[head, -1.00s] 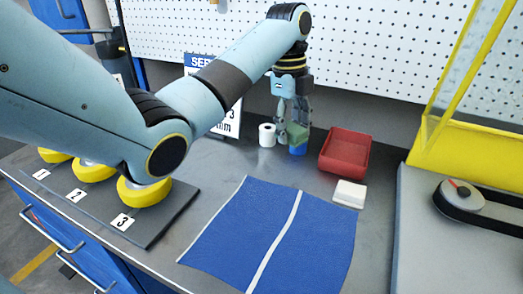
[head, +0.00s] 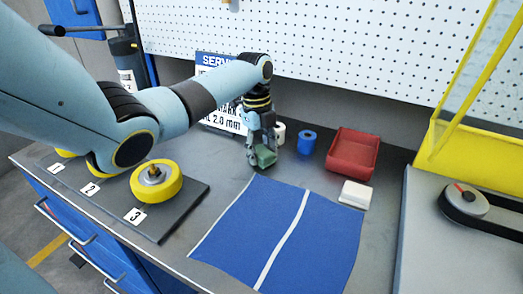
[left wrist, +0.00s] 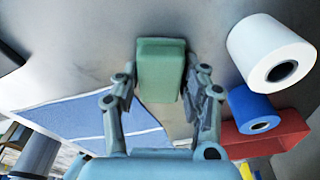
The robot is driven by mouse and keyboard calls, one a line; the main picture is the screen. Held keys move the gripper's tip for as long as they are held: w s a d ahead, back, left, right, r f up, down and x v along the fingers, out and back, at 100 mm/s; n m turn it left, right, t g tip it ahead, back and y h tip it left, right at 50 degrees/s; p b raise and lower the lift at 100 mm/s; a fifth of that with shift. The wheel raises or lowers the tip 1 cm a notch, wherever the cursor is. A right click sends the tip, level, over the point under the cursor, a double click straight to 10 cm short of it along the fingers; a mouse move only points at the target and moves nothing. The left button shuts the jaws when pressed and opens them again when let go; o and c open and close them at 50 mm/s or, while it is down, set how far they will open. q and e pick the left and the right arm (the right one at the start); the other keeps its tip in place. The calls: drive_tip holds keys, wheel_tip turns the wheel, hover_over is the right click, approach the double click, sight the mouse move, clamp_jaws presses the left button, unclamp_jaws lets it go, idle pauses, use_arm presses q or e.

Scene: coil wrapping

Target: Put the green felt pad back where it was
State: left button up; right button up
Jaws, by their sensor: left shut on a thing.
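The green felt pad (head: 265,157) is a small green block between the fingers of my left gripper (head: 259,153). My left gripper is shut on it, low over the grey bench just behind the back left corner of the blue mat. I cannot tell whether the pad touches the bench. In the left wrist view the pad (left wrist: 160,68) sits between the two fingertips (left wrist: 158,80). A blue roll (head: 307,142) stands upright to the right of the gripper, with nothing on top. My right gripper is not in view.
A white roll (head: 279,133) stands close behind the gripper. A red tray (head: 352,153) and a white block (head: 355,194) are at right. The blue mat (head: 260,218) is bare. A dark board (head: 190,205) with yellow coils is at left. A sign (head: 214,62) stands behind.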

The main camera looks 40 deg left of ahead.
sight(258, 148)
use_arm(q)
drive_tip(key=shift+f, duration=0.15)
drive_tip(key=o, duration=1.1)
drive_tip(key=shift+r, duration=0.45)
wheel_tip(258, 148, up, 11)
drive_tip(key=a, duration=0.1)
drive_tip(key=shift+a+r+b, duration=0.2)
drive_tip(key=shift+b, duration=0.25)
drive_tip(key=shift+w, duration=0.1)
